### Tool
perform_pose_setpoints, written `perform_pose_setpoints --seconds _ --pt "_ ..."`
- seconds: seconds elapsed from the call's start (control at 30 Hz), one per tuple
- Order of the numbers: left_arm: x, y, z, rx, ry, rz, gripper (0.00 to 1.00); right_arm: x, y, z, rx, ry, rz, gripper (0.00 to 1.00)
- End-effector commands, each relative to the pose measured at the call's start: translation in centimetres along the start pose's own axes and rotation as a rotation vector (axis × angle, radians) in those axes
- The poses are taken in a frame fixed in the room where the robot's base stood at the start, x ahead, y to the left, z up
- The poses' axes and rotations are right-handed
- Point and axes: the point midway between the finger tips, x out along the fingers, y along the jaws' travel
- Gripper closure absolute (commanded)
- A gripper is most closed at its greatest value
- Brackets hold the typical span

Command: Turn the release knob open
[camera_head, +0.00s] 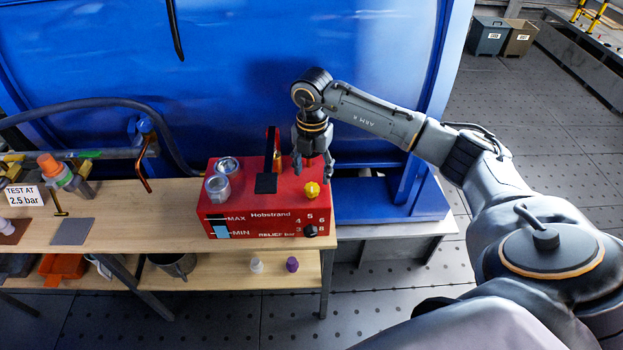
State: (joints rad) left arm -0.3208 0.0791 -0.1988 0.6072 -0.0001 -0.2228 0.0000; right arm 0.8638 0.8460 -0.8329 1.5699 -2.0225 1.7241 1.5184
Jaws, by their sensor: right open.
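The red pump box (262,200), marked Hobstrand, stands at the right end of the wooden bench. A yellow lobed knob (312,189) sits on its top at the right. A small black knob (310,230) is on its front face by the relief scale. No label reading "release" can be made out. My right gripper (312,173) points down, open and empty, just above the yellow knob. The fingertips look to be on either side above it; I cannot tell whether they touch it. My left gripper is not in view.
A blue tank (240,60) rises close behind. The bench top (140,215) has clear room left of the box. A hose (110,103) runs behind.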

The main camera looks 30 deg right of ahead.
Motion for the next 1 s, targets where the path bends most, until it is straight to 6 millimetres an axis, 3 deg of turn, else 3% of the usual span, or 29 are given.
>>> perform_pose_setpoints --seconds 0.1,0.27,0.67,0.93,1.0 --pt "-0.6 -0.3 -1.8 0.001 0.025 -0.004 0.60 2.1 -0.1 -0.1 -0.001 0.003 -0.003 0.42" --pt "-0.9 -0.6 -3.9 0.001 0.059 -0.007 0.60 4.0 0.0 0.0 0.000 0.001 0.000 0.42" --pt "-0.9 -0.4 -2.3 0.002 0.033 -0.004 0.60 4.9 0.1 0.0 -0.001 0.001 0.002 0.42" --pt "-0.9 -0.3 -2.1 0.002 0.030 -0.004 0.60 4.9 0.1 0.0 -0.001 0.001 0.001 0.95" --pt "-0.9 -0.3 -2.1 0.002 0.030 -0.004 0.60 4.9 0.1 0.0 -0.001 0.001 0.001 0.97"
